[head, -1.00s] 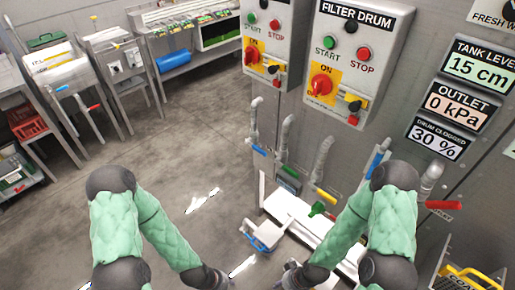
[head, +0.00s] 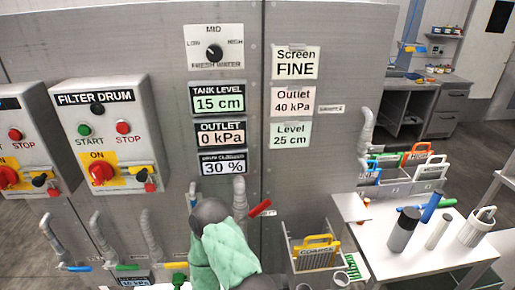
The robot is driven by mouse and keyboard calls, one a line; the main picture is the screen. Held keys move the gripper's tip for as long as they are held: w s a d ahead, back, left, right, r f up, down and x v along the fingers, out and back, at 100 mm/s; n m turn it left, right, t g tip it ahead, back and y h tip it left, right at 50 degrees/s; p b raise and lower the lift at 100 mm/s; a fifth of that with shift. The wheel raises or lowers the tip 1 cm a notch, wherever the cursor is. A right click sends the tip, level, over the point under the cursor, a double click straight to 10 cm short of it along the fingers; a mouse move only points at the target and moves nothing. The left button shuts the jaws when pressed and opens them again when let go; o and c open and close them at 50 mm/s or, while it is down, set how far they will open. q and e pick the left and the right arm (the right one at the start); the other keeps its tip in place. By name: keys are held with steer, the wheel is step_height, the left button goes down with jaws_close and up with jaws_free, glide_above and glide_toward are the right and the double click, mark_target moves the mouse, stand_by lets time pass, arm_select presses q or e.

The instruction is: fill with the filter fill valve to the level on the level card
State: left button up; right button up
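The level card (head: 290,134) reads "Level 25 cm" on the tank wall. The tank level display (head: 219,103) reads 15 cm. Below the panels stand pipes with a blue valve handle (head: 75,268), a green one (head: 127,267), a yellow one (head: 175,265) and a red one (head: 260,208). I cannot read which is the filter fill valve. My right arm bends in front of the pipes, close to the red handle. My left gripper is out of view.
The filter drum panel (head: 100,135) hangs at left. The outlet display (head: 220,133) reads 0 kPa and the clogging display (head: 222,163) 30 %. A bin with a yellow "COARSE" screen (head: 317,252) stands at bottom centre. A white table (head: 440,255) with bottles is at right.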

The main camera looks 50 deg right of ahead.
stand_by(0.8)
steer(key=o, duration=0.3)
steer(key=shift+o, duration=0.2)
